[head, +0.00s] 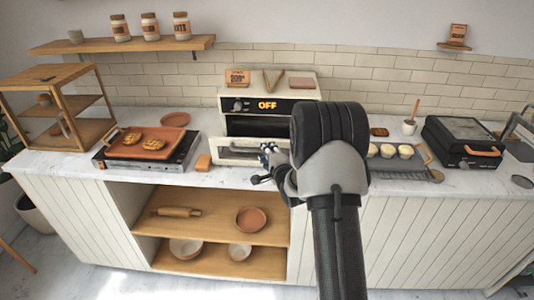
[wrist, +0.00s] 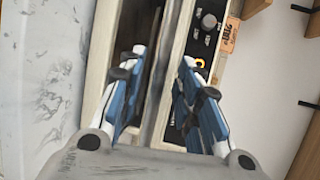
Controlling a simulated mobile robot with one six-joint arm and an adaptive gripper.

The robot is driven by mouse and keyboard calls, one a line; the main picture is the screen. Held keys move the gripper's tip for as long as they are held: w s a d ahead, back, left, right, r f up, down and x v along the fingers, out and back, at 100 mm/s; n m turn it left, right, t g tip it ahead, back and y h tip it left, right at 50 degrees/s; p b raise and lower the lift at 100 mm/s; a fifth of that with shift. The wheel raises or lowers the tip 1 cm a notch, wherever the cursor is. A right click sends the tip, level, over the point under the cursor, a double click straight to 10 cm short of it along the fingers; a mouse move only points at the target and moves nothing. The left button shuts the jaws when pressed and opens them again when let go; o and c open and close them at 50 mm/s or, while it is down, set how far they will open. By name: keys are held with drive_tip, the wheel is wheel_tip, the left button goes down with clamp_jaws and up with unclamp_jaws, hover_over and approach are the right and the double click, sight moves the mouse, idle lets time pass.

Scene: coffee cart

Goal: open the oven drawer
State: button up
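The oven (head: 235,103) is a cream box on the counter with a knob and an orange display reading OFF. Its cream front panel with a grey handle (head: 236,150) stands at the lower front, below a dark opening. How far this panel is out from the body is hard to judge. My gripper (head: 268,152) is at the panel's right part, partly hidden by my arm. In the wrist view, my gripper (wrist: 163,58) has its blue-and-white fingers apart, with a grey bar (wrist: 163,75), apparently the handle, between them. Small gaps show beside the bar.
A muffin tray (head: 410,168) and a black grill (head: 463,140) are at right. Open shelves (head: 215,228) lie below the counter.

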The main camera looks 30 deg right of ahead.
drive_tip(key=v, duration=1.2)
drive_tip(key=shift+r, duration=0.1)
drive_tip(key=s+a+r+n+g, duration=0.5)
drive_tip(key=s+a+r+n, duration=0.2)
drive_tip(key=a+r+n, duration=0.25)
drive_tip(key=s+a+n+g+y, duration=0.1)
drive_tip(key=s+a+n, duration=0.3)
drive_tip(key=s, duration=0.4)
drive_tip(key=s+a+n+g+y, duration=0.1)
drive_tip(key=s+a+n+g, duration=0.2)
drive_tip(key=s+a, duration=0.2)
drive_tip(key=s+a+r+n+g+y, duration=0.1)
drive_tip(key=s+a+n, duration=0.3)
drive_tip(key=s, duration=0.7)
drive_tip(key=shift+a+n+g, duration=0.3)
drive_tip(key=shift+n+g, duration=0.05)
drive_tip(key=shift+g, duration=0.25)
